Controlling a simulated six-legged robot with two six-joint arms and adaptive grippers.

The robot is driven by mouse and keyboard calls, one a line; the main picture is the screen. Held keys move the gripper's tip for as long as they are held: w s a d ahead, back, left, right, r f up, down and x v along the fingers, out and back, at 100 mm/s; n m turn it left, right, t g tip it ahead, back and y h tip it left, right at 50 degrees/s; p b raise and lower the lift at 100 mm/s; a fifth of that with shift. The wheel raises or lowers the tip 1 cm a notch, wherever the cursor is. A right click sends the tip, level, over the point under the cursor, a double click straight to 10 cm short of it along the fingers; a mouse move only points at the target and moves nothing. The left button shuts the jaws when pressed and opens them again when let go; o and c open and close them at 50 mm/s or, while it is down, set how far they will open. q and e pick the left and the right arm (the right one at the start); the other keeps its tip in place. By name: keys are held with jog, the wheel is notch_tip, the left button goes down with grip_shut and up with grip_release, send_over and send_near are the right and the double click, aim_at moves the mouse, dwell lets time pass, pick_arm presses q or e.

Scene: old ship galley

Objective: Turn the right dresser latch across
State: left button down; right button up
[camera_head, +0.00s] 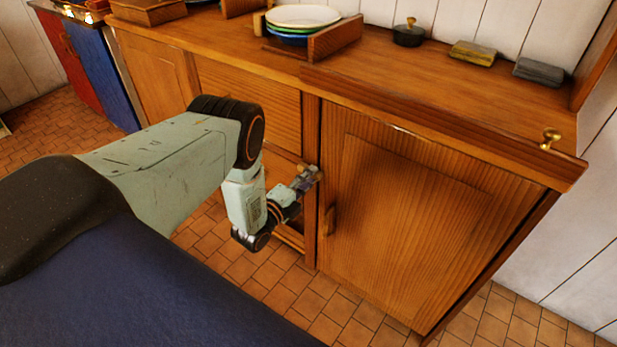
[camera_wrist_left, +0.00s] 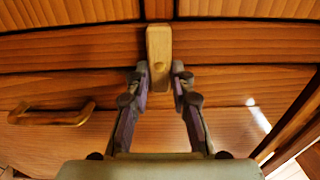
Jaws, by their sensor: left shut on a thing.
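The latch, a small pale wooden bar (camera_wrist_left: 159,45), sits between the fingertips of my left gripper (camera_wrist_left: 160,72) in the wrist view, and the gripper is shut on it. There the bar lies about square to the wooden door handle (camera_wrist_left: 50,117). In the head view my left gripper (camera_head: 303,180) is at the post (camera_head: 311,225) beside the right dresser door (camera_head: 410,215), and mostly hides the latch. That door looks closed, with its handle (camera_head: 330,220) at its left edge. My right gripper is in neither view.
The worktop (camera_head: 400,80) overhangs the doors and carries a plate rack (camera_head: 338,38) with plates (camera_head: 302,16), a small dark pot (camera_head: 408,36) and two blocks (camera_head: 473,53). A brass knob (camera_head: 549,138) stands at its right front. Tiled floor (camera_head: 330,305) is clear below.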

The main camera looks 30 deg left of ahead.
pick_arm(q)
jog(key=shift+f, duration=0.1)
jog(key=c, duration=1.2)
grip_release()
jog(key=shift+o, duration=0.2)
jog(key=shift+s, duration=0.1)
jog(key=s+a, duration=0.1)
jog(key=s, duration=1)
jog(key=shift+s, duration=0.4)
